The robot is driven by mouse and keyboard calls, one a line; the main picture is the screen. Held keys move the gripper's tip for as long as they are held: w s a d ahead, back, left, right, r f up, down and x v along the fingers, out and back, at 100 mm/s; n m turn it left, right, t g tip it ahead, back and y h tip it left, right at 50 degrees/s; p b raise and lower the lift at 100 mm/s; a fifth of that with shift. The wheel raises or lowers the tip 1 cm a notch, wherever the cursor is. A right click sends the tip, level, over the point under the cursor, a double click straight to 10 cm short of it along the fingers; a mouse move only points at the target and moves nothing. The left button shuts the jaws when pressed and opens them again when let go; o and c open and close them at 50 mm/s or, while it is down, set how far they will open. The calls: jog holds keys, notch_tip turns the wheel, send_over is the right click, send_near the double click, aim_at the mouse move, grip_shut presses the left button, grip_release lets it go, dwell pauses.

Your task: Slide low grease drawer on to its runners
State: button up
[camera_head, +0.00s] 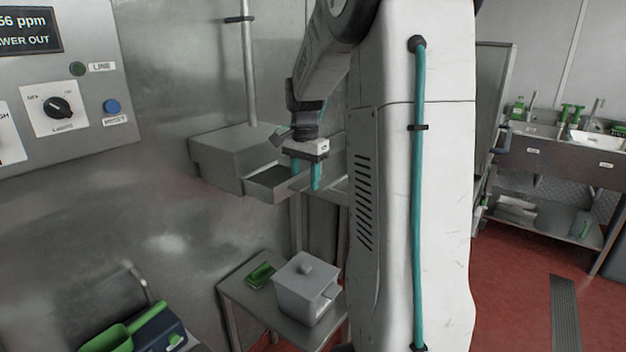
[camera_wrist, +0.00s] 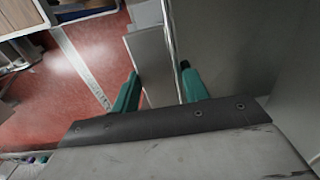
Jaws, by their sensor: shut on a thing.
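The grey grease drawer (camera_head: 262,190) is a shallow open-topped tray with a dark inside. It shows in the head view beside the grey housing (camera_head: 218,158) on the steel wall. I cannot tell whether it sits on its runners, which are hidden. My gripper (camera_head: 306,178) points down at the drawer's right part, with its teal fingers over it. My gripper is shut on the drawer; the exact grip point is unclear. In the wrist view the fingers (camera_wrist: 158,82) stand on either side of a thin grey panel, perhaps part of the drawer.
A small steel table (camera_head: 238,292) below holds a grey lidded box (camera_head: 302,288) and a green scoop (camera_head: 260,275). A sink bench (camera_head: 570,155) stands at right. Red floor (camera_head: 510,285) shows open at lower right.

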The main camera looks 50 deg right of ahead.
jog(key=shift+w, duration=0.4)
jog(key=shift+w+a, duration=0.15)
jog(key=shift+w, duration=1.25)
jog(key=shift+w+a, duration=0.1)
jog(key=shift+w, duration=1.3)
jog(key=shift+s, duration=0.1)
jog(key=o, duration=1.7)
jog(key=shift+r, duration=0.1)
